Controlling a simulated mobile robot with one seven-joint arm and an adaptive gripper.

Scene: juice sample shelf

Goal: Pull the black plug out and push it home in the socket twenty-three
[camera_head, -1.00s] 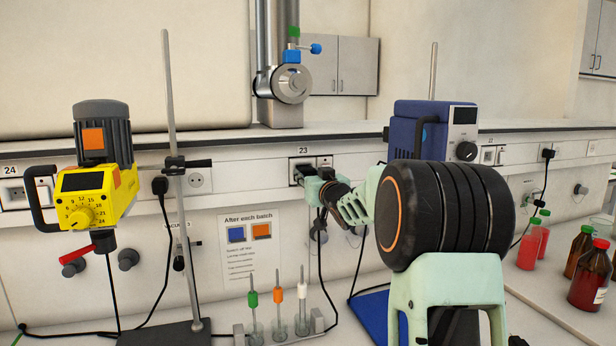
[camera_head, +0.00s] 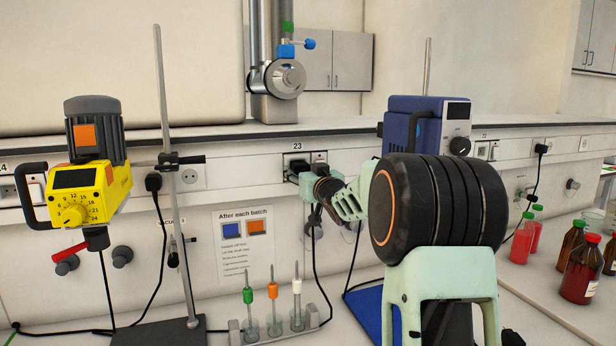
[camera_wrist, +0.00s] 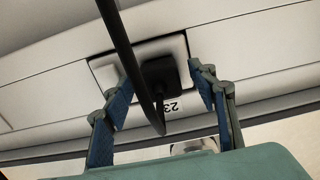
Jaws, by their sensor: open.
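The black plug (camera_wrist: 159,77) sits in socket twenty-three (camera_wrist: 107,74), whose number label (camera_wrist: 171,107) appears upside down in the wrist view. Its black cable (camera_wrist: 122,50) crosses that view in front of the panel. My gripper (camera_wrist: 155,85) is open, with one blue-padded finger on each side of the plug and visible gaps to it. In the head view my gripper (camera_head: 304,184) is at the wall just below the 23 label (camera_head: 297,146). My gripper partly hides the socket and plug there.
A yellow stirrer (camera_head: 88,190) hangs on a stand at left. Another black plug (camera_head: 153,182) is beside a round socket (camera_head: 191,177). Coloured sticks (camera_head: 272,305) stand in a rack below. A blue device (camera_head: 402,125) and bottles (camera_head: 581,267) are at right.

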